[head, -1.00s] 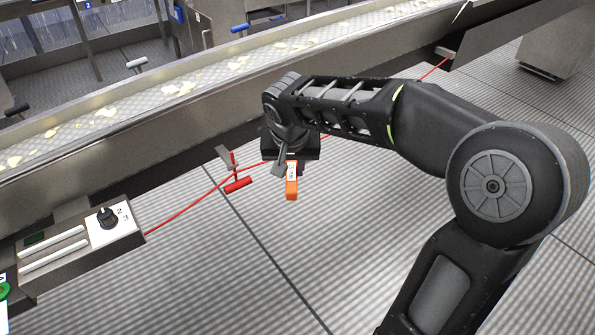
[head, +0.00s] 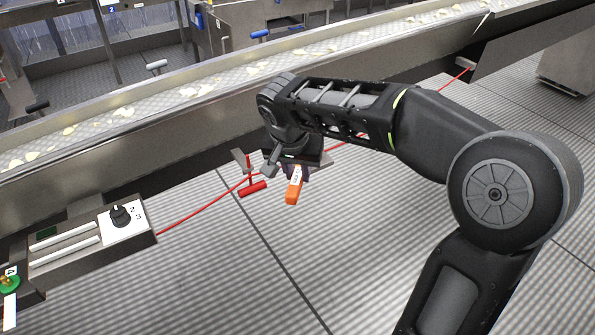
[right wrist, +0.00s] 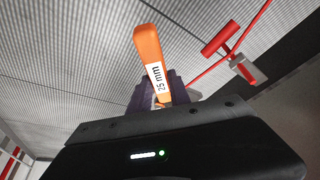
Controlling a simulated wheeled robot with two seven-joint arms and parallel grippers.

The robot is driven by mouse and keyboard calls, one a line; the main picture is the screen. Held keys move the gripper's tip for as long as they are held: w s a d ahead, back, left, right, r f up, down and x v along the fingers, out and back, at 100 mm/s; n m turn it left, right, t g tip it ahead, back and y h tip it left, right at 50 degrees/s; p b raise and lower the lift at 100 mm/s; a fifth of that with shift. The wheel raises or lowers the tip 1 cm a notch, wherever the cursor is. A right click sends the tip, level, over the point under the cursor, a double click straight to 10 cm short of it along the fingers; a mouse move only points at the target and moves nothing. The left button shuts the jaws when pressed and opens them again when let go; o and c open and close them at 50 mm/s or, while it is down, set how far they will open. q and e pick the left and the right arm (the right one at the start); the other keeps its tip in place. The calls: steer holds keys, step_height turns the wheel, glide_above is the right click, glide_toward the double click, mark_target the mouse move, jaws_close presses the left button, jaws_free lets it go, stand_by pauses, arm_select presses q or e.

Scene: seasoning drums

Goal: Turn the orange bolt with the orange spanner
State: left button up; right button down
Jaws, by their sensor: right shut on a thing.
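The orange spanner (head: 294,189) hangs below my right gripper (head: 292,168) in the head view, its handle tilted down. It also shows in the right wrist view (right wrist: 148,50), with a white "25 mm" label and its lower end between the dark fingers of my right gripper (right wrist: 165,95). The right gripper is shut on the spanner, and its fingertips are largely hidden in both views. The spanner is in the air beside the conveyor. I do not see the orange bolt in these views. My left gripper is not in view.
The conveyor (head: 120,120) runs along the left and back. A control box (head: 85,240) with a dial sits lower left. The ribbed floor is clear.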

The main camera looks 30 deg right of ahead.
steer(key=shift+r, duration=0.15)
steer(key=shift+w+a+r+p, duration=0.1)
steer(key=shift+r+p, duration=0.7)
steer(key=shift+r, duration=0.3)
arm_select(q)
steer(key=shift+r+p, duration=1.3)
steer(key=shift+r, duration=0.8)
arm_select(e)
steer(key=shift+r, duration=1.85)
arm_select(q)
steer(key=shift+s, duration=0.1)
arm_select(e)
steer(key=shift+f, duration=0.1)
